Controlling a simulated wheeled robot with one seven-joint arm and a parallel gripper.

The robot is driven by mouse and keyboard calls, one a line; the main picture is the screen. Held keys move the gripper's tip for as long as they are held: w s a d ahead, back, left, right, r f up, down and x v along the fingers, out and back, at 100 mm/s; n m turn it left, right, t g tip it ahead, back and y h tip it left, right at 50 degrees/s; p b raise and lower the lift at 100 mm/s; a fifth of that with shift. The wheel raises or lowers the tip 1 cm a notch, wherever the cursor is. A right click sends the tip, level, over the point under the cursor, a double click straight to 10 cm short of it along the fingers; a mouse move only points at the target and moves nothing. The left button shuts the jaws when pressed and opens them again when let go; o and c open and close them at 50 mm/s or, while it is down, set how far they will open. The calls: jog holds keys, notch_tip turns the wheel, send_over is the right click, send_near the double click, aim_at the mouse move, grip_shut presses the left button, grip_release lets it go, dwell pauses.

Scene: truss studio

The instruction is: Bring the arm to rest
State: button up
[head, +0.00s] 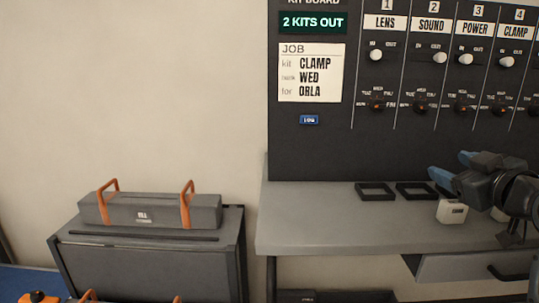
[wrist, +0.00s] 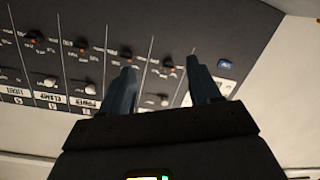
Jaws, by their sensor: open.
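My gripper (head: 446,174) is at the right of the head view, above the grey shelf (head: 330,225) and in front of the dark kit board (head: 308,155). Its two blue-grey fingers are apart with nothing between them. In the wrist view my gripper (wrist: 168,85) also shows open and empty, with the kit board (wrist: 80,70) behind it appearing turned over. Part of my arm is cut off by the right edge of the head view.
A white block (head: 451,212) stands on the shelf below my gripper, beside two dark square frames (head: 376,191). A grey case with orange handles (head: 150,211) sits on a dark cabinet (head: 145,270) at left. Bare wall lies above it.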

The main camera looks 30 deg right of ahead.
jog(key=s+a+f+m+y, duration=0.1)
jog(key=s+a+f, duration=0.1)
jog(key=a+f, duration=0.75)
jog(key=s+a+f+y, duration=0.2)
jog(key=s+a+f, duration=0.1)
jog(key=a+f, duration=0.65)
jog(key=s+a+n+y, duration=0.1)
jog(key=s+a+y, duration=0.1)
jog(key=s+a, duration=0.5)
jog(key=s+a+f+y, duration=0.1)
jog(key=s+a+y, duration=0.2)
jog(key=s+a, duration=0.5)
jog(key=s, duration=0.5)
jog(key=shift+f+n, duration=0.25)
jog(key=shift+n, duration=0.15)
jog(key=shift+w, duration=0.1)
jog(key=shift+c, duration=0.3)
